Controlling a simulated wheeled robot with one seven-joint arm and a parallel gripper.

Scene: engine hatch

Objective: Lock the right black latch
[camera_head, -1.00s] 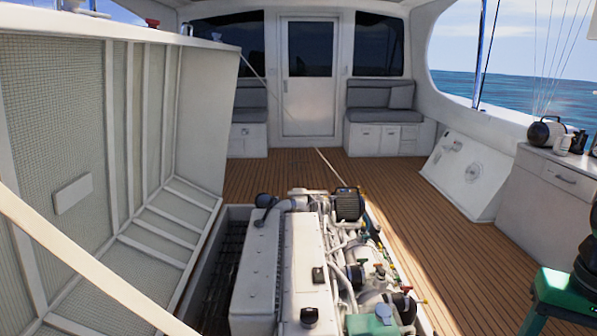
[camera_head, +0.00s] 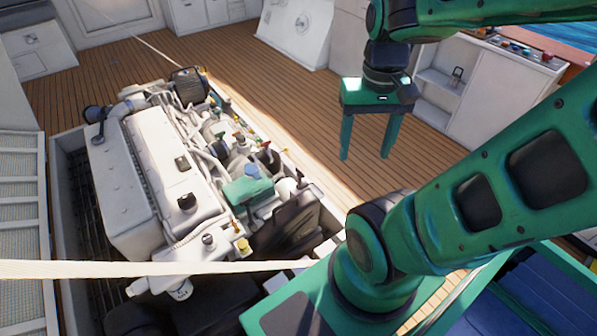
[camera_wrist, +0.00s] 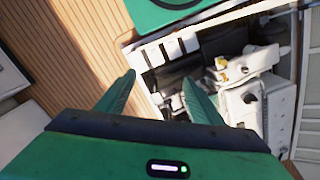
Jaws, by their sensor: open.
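My gripper (camera_head: 368,150) is green, with two fingers pointing down and apart. It hangs empty over the wooden deck, to the right of the open engine bay. In the wrist view my gripper (camera_wrist: 160,77) has its open fingers toward the deck and the edge of the bay. The white engine (camera_head: 155,165) sits in the bay, with small black fittings on top, such as a dark cap (camera_head: 187,203). I cannot tell which part, if any, is the right black latch. The raised hatch lid (camera_head: 20,205) shows only partly at the left edge.
A pale bar (camera_head: 130,269) crosses low in front of the engine. The wooden deck (camera_head: 300,105) right of the engine is clear. A white cabinet (camera_head: 482,85) with shelves stands at the right. My green arm covers much of the lower right.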

